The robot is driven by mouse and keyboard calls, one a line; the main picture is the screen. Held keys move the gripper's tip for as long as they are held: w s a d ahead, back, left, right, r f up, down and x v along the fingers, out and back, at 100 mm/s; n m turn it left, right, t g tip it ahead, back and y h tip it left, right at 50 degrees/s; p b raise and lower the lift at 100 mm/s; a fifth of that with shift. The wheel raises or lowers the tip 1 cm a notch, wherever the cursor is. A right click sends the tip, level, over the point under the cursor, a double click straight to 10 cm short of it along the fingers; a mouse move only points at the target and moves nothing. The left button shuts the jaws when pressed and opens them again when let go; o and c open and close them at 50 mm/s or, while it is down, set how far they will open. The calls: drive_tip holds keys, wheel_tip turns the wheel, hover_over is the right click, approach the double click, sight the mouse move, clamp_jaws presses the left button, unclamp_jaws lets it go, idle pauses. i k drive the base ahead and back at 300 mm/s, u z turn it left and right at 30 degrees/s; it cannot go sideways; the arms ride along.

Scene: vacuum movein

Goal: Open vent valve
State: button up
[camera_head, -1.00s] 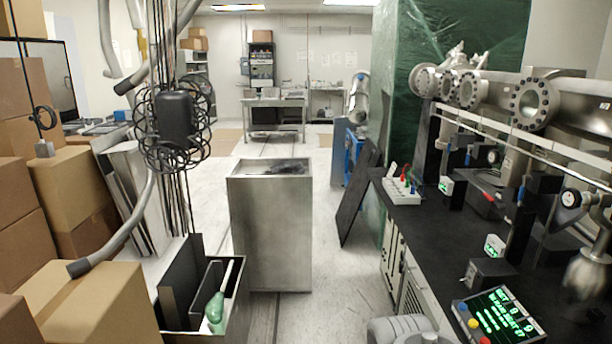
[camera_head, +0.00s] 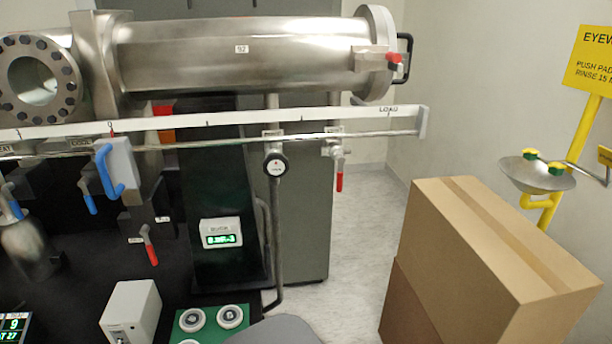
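Several valve handles show, and I cannot tell which one is the vent valve, as their small labels are too blurred. A red-handled valve (camera_head: 339,180) hangs with its lever pointing down from the thin pipe near the right end of the rail. Another red lever (camera_head: 150,250) slants down on a dark block at lower left, with a small white label beside it. A red part (camera_head: 394,60) sits at the right end of the large steel tube. My gripper is not in view; a grey rounded shape at the bottom edge may be part of my arm.
A steel tube (camera_head: 240,55) runs above a white marked rail (camera_head: 230,122). A blue hooked handle (camera_head: 106,170), a round gauge (camera_head: 275,165) and a green-lit display (camera_head: 220,233) are below. Cardboard boxes (camera_head: 470,260) and a yellow eyewash stand (camera_head: 548,205) are at right. Floor shows between.

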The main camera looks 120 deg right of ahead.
sight(339, 157)
drive_tip(key=z, duration=2.65)
drive_tip(key=k, duration=0.75)
drive_tip(key=z, duration=0.65)
drive_tip(key=i, duration=0.45)
drive_tip(key=u, duration=0.05)
